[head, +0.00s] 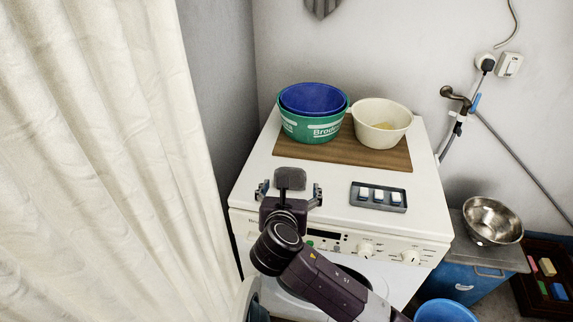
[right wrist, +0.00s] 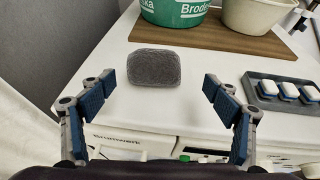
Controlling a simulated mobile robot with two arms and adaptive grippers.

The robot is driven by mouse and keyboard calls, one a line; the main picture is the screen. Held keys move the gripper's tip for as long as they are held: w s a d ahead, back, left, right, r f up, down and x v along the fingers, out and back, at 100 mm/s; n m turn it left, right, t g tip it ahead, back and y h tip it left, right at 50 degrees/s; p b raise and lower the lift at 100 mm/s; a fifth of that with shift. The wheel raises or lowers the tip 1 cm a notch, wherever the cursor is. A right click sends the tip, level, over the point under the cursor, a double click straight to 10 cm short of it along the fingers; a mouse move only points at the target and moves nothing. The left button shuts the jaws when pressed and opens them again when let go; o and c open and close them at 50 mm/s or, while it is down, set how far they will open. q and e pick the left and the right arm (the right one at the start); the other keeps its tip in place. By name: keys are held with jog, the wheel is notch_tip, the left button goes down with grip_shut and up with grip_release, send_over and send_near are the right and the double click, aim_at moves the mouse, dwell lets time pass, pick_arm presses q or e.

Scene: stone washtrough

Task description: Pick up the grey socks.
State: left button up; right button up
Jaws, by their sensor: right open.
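The grey socks (right wrist: 154,68) are a rounded, folded dark grey bundle lying on the white top of the washing machine (head: 255,187). In the head view the socks (head: 290,178) show just beyond my right gripper (head: 290,191), near the machine's left front part. My right gripper is open and empty. In the right wrist view its fingers (right wrist: 160,84) stand wide apart at either side of the picture, with the socks ahead between them, apart from both. My left gripper is not in view.
A green tub (head: 305,130) with a blue basin in it and a cream bowl (head: 382,122) stand on a brown board (head: 345,153) behind the socks. A grey tray (head: 378,197) with soap bars lies to the right. A curtain (head: 100,160) hangs at left.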

aim_at(291, 181)
jog(key=shift+x, duration=1)
jog(key=shift+w+a, duration=0.1)
jog(key=shift+w, duration=0.2)
jog(key=shift+x, duration=0.8)
jog(key=w+f, duration=0.1)
jog(key=w, duration=0.1)
jog(key=shift+w+a+f, duration=0.15)
jog(key=shift+w+f, duration=0.2)
jog(key=shift+w, duration=0.05)
jog(key=shift+w+f, duration=0.15)
jog(key=shift+w, duration=0.25)
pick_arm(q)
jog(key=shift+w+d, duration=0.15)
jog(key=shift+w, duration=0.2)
pick_arm(e)
jog(key=shift+c, duration=0.4)
jog(key=c, duration=1)
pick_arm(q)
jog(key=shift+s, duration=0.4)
pick_arm(e)
jog(key=shift+c, duration=0.8)
